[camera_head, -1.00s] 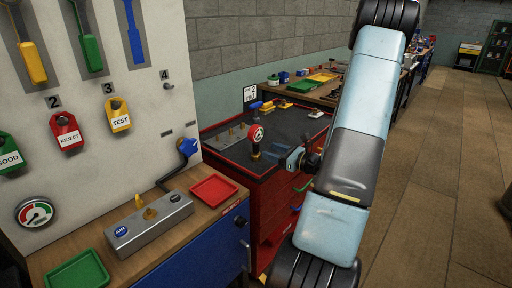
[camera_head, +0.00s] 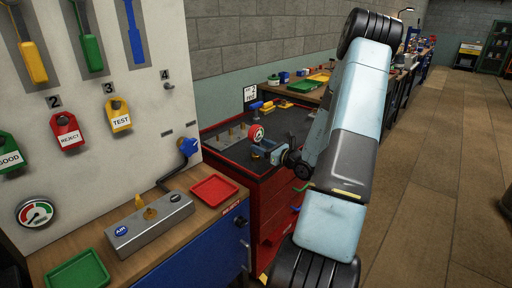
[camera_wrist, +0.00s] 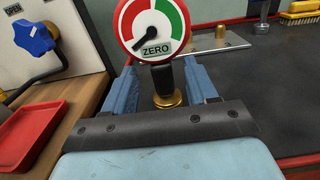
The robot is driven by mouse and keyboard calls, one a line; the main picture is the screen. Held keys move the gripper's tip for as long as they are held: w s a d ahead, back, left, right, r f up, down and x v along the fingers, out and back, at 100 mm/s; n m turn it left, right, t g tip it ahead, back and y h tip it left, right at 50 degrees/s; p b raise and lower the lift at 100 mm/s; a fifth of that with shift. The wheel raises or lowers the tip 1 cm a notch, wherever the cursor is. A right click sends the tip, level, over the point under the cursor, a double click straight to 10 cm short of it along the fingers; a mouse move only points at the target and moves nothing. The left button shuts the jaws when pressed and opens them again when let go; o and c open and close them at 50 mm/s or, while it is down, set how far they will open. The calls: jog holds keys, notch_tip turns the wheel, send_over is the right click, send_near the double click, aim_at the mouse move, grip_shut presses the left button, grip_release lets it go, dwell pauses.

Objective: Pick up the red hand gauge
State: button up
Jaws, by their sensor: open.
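The red hand gauge (camera_head: 257,132) stands upright on the dark top of the red tool cabinet, near its front left edge. In the wrist view the gauge (camera_wrist: 154,28) has a red rim, a white, red and green dial marked ZERO, a dark stem and a brass base. My gripper (camera_head: 267,152) is low at the gauge. In the wrist view my gripper's blue fingers (camera_wrist: 162,84) are open, one on each side of the stem, with visible gaps. The lower stem and base are partly hidden by my gripper in the head view.
A metal plate with pegs (camera_head: 228,136) lies behind the gauge on the cabinet top (camera_head: 290,122). A wooden bench with a red tray (camera_head: 214,189), a grey air block (camera_head: 150,222) and a blue valve knob (camera_head: 188,147) is at left. Floor at right is clear.

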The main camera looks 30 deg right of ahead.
aim_at(259, 145)
jog(key=x, duration=0.5)
jog(key=shift+f, duration=0.1)
grip_shut()
dwell(0.4)
